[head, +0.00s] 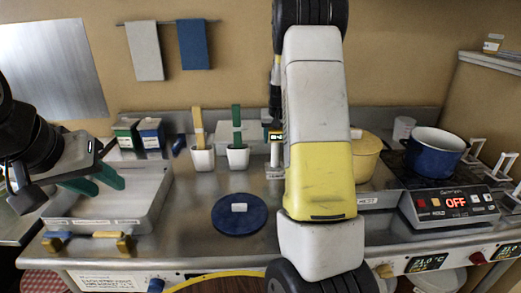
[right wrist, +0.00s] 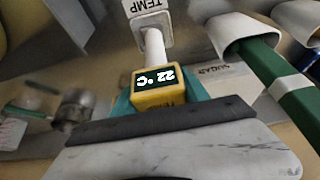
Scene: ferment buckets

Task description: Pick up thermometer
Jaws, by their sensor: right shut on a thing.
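The thermometer (right wrist: 160,88) has a yellow head with a dark display reading 22 °C, in the right wrist view. My right gripper (right wrist: 168,97) is shut on this head, with teal fingers at its sides. A pale stem runs from the head to a grey holder (right wrist: 150,30) labelled TEMP; I cannot tell whether it is still seated there. In the head view the thermometer (head: 274,134) shows just left of my right arm, which hides much of it. My left gripper (head: 94,182) is open and empty at the left, above a steel tray.
Two white cups (head: 203,160) (head: 238,159) with yellow and green handles stand left of the thermometer. A blue disc (head: 240,226) lies on the steel counter, with free room around it. A blue pot (head: 434,155) and a control box (head: 452,208) stand at the right.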

